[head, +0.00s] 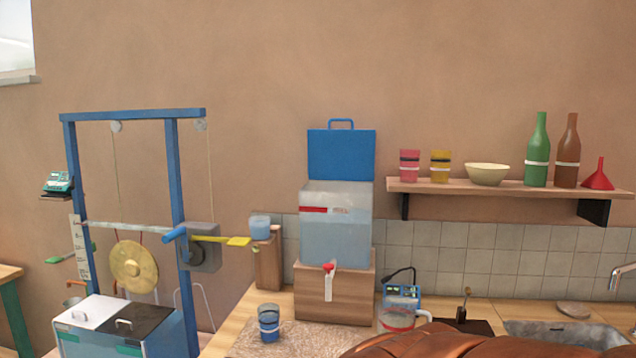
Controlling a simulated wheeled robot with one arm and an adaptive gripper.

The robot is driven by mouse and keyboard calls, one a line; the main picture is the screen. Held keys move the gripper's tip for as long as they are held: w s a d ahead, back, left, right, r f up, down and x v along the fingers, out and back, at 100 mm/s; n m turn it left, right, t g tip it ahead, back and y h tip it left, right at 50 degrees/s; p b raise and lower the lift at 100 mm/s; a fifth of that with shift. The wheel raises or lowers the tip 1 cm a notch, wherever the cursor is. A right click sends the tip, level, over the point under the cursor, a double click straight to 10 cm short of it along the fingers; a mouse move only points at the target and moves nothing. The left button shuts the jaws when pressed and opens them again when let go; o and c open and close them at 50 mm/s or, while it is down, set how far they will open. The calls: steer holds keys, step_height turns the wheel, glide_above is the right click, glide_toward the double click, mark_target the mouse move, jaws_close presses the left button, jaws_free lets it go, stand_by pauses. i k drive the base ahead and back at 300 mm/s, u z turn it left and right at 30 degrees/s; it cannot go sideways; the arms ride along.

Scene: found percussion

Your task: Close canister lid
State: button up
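A translucent canister (336,225) with a red stripe stands on a wooden block (336,292) on the counter against the wall. Its blue lid (341,155) with a loop handle stands upright at the back edge of the canister, so the lid is open. A red tap (328,267) sits at the canister's lower front, with a pale strip hanging below it. My gripper is not visible in this view. A brown jointed shape at the bottom edge looks like part of my arm, but I cannot tell for sure.
A blue-banded cup (268,323) stands on a speckled mat at the counter front. A shelf (520,189) holds cups and bottles. A blue frame (176,190) with a gong stands left.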

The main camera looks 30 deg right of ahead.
mark_target(334, 154)
steer(key=z, duration=0.2)
steer(key=k, duration=0.35)
steer(key=z, duration=0.55)
steer(key=i, duration=0.5)
steer(key=u, duration=1.05)
steer(key=i, duration=0.4)
steer(key=z, duration=0.95)
